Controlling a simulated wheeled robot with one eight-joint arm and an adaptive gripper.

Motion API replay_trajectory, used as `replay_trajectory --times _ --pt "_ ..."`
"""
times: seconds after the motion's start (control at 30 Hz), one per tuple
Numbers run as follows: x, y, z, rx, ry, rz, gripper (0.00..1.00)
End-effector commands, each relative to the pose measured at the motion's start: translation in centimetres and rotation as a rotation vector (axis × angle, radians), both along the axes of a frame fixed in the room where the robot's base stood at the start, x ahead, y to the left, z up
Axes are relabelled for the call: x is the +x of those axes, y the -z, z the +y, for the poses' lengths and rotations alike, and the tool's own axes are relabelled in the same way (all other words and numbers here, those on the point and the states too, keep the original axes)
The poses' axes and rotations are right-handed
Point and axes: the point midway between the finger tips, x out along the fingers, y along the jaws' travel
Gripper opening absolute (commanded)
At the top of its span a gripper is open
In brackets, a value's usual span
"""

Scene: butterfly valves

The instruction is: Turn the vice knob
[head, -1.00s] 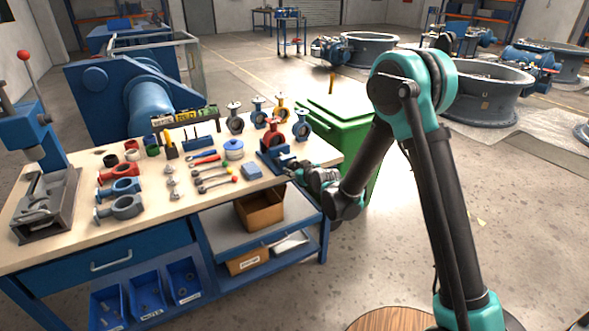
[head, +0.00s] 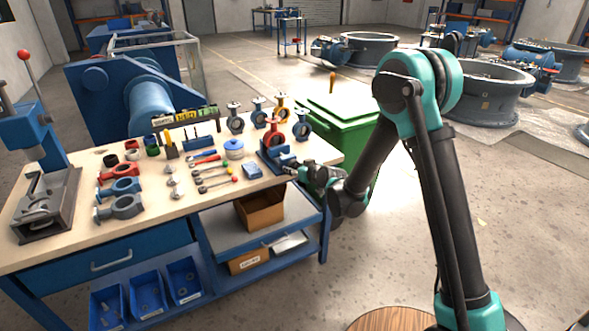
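The blue vice (head: 278,160) sits at the right end of the workbench, with a red valve body (head: 273,134) upright at it. Its knob seems to be on the vice's right end, small and partly covered by my gripper. My gripper (head: 299,171) is at the right side of the vice, at bench-top height, pointing left toward it. The fingers are too small to tell whether they are open or shut, or whether they touch the knob.
The wooden workbench (head: 150,205) holds several valve bodies, wrenches and rings left of the vice. A green bin (head: 345,130) stands close behind my forearm. Open floor lies right of the bench.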

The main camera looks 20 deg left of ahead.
Motion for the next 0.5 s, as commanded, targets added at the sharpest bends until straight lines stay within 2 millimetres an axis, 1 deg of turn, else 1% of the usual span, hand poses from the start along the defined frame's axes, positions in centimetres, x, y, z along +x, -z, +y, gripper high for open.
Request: replay_trajectory --times 0.03,0.1,0.13,0.4,0.5 --pt "0.0 0.0 0.0 0.0 0.0 0.0 0.54" --pt "-0.01 0.0 0.01 0.0 0.0 0.0 0.63" --pt "-0.01 0.0 0.01 -0.001 0.0 -0.001 0.65" --pt "-0.03 -0.02 -0.04 -0.001 0.0 -0.001 0.65" --pt "-0.32 -0.22 -0.38 -0.001 0.0 -0.001 0.65"
